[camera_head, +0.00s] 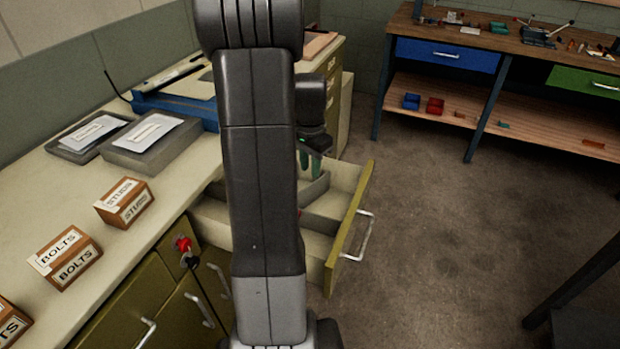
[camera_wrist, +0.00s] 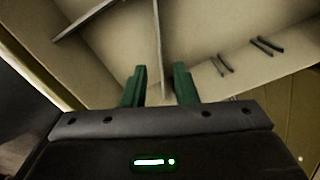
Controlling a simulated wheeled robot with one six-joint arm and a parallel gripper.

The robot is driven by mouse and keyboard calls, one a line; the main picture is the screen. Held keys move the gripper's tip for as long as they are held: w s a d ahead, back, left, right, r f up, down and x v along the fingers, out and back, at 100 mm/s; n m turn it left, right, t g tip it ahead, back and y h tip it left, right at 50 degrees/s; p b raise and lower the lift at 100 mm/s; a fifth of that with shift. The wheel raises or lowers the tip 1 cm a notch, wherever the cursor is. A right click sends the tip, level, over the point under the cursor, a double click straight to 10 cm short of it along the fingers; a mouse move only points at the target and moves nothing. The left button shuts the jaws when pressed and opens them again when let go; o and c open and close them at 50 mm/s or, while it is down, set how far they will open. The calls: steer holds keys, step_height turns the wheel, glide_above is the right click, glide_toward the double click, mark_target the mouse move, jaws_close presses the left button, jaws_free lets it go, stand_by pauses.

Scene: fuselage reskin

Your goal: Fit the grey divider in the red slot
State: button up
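The open drawer (camera_head: 352,228) juts out from the olive cabinet, and my gripper (camera_head: 310,168) is over it with green fingers pointing down. In the wrist view my gripper (camera_wrist: 160,72) has its two fingers well apart. A thin upright grey divider (camera_wrist: 157,40) stands in the drawer, its edge running down to the gap between the fingers. I see space on both sides of it. A second thin panel (camera_wrist: 88,18) crosses at the upper left. Two pairs of dark slot marks (camera_wrist: 265,46) show on the drawer wall. A speck of red (camera_head: 299,213) shows in the drawer beside my arm; I cannot tell whether it is the red slot.
My arm hides much of the drawer. The worktop (camera_head: 60,205) holds a stud box (camera_head: 124,203), a bolt box (camera_head: 65,258) and grey trays (camera_head: 150,145). A red knob (camera_head: 183,243) is on the cabinet front. Floor right of the drawer is clear, up to a workbench (camera_head: 480,50).

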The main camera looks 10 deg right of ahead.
mark_target(310, 185)
step_height(310, 185, up, 4)
steer(key=shift+r, duration=0.2)
step_height(310, 185, down, 12)
steer(key=shift+r+b, duration=0.1)
steer(key=shift+b, duration=0.3)
steer(key=shift+w, duration=0.1)
steer(key=shift+r, duration=1.5)
